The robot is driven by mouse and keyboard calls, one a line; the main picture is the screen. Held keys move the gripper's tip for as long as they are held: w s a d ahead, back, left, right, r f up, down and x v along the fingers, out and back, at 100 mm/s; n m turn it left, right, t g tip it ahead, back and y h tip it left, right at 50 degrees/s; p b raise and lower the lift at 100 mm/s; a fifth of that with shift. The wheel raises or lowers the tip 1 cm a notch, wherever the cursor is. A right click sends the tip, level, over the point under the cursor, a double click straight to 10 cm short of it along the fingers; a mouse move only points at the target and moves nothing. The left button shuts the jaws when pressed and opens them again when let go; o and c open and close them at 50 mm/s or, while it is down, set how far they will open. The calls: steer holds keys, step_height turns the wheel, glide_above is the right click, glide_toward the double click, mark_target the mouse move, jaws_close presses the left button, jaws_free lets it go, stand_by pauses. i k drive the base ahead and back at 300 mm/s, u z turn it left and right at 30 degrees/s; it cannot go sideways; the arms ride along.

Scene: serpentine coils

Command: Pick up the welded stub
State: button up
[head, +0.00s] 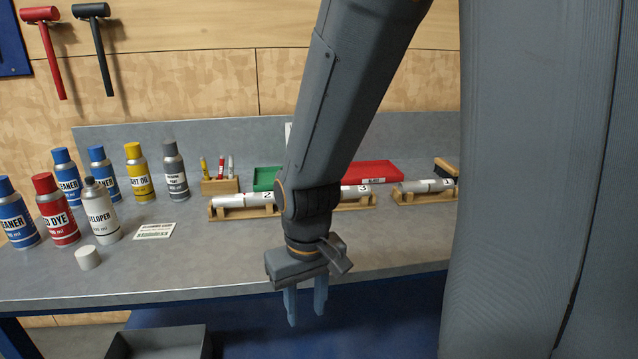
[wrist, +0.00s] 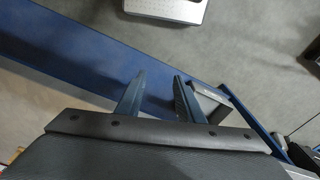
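Several silver welded stubs lie on wooden cradles on the grey bench. One stub (head: 238,201) marked 2 is left of my arm. Another stub (head: 352,190) marked 3 is partly hidden behind my arm. A further stub (head: 422,186) lies to the right, its marking hard to read at the edge of a large grey body. My gripper (head: 306,306) points down in front of the bench's front edge, apart from all the stubs. In the wrist view my gripper (wrist: 159,79) has its two fingers spread, with nothing between them.
Spray cans and bottles, such as a red dye can (head: 57,212) and a developer bottle (head: 101,214), stand at the left. A white cap (head: 88,258) and a label card (head: 155,231) lie near. A red tray (head: 370,172) is behind the stubs. The bench front is clear.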

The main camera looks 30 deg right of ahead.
mark_target(245, 200)
steer(key=u, duration=1.9)
steer(key=i, duration=0.85)
steer(key=z, duration=2.15)
